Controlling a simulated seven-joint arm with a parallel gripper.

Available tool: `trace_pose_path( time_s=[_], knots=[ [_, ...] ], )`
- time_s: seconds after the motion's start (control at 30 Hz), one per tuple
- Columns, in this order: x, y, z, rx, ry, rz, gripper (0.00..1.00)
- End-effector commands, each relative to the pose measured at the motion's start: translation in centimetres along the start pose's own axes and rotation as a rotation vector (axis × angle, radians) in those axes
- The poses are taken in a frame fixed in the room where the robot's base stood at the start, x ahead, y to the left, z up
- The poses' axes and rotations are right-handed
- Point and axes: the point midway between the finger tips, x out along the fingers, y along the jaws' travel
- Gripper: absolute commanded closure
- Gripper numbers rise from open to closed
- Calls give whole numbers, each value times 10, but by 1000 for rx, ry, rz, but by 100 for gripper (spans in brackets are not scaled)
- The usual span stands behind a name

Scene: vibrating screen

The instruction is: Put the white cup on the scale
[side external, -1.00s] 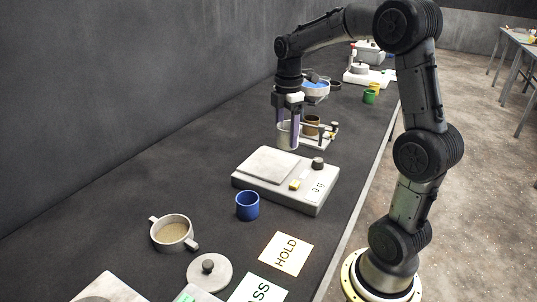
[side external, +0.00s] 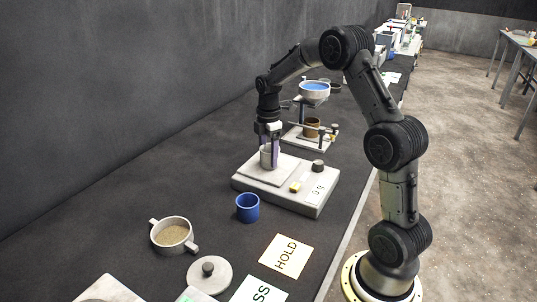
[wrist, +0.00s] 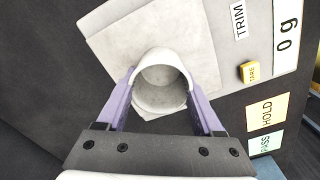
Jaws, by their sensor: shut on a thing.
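The white cup (wrist: 161,88) is upright between the two purple fingers of my gripper (wrist: 162,98) in the wrist view. My gripper is shut on it. In the side view the cup (side external: 267,158) and my gripper (side external: 269,152) are over the pan of the scale (side external: 310,201). The cup is at or just above the pan; I cannot tell whether it touches. The scale display (wrist: 288,35) reads 0 g in the wrist view.
A blue cup (side external: 247,208) stands in front of the scale. A two-handled pot (side external: 172,235), a round lid (side external: 209,272) and a HOLD card (side external: 286,256) are nearer.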

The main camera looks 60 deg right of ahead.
Motion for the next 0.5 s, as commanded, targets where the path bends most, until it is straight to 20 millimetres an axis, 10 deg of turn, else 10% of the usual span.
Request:
trace_pose_path(
  time_s=[0.37,0.4,0.5],
  knots=[
    [4,0,0,0,0,1,85],
    [3,0,0,0,0,2,25],
    [3,0,0,0,0,1,7]
  ],
)
